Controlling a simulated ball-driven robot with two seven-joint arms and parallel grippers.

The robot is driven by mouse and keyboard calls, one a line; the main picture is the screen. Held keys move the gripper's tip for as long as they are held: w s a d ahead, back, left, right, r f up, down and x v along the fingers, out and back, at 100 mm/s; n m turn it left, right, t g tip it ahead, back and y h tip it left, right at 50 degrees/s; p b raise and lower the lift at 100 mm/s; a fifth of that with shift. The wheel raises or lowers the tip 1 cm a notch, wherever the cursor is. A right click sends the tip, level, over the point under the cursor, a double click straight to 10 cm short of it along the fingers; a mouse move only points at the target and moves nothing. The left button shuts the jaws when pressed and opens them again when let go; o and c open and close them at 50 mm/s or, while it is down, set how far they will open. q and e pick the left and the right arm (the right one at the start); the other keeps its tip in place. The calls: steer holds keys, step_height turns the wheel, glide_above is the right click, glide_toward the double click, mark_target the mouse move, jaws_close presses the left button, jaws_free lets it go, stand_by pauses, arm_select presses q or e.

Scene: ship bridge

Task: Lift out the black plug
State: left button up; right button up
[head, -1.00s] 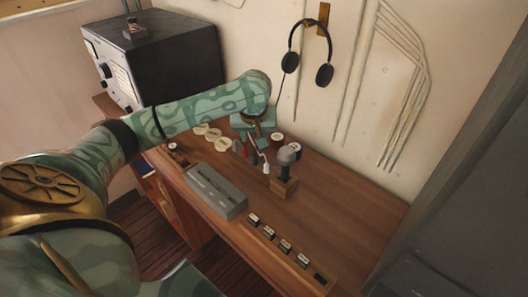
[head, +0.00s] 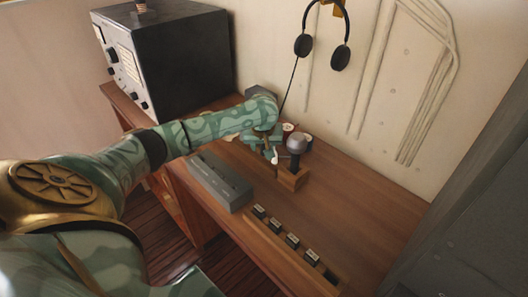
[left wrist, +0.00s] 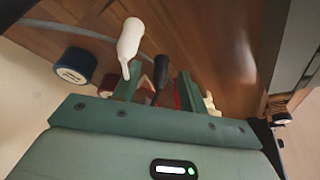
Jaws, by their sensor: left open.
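The black plug (left wrist: 161,70) shows in the left wrist view, upright between the two green fingers of my left gripper (left wrist: 159,78). The gripper is open, with a finger on either side of the plug; I cannot tell whether either touches it. A white plug (left wrist: 131,38) stands beside the left finger, and it also shows in the head view (head: 274,157). In the head view my left gripper (head: 267,150) is low over the desk, and the arm and hand hide the black plug there. My right gripper is out of view.
A grey-knobbed lever (head: 297,146) on a wooden block stands close right of the gripper. A grey slotted box (head: 219,181) and a row of small labelled pieces (head: 276,226) lie nearer. A black radio set (head: 165,55) is behind left. The desk's right side is clear.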

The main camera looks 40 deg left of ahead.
arm_select(q)
steer(key=shift+c, duration=1)
jaws_close()
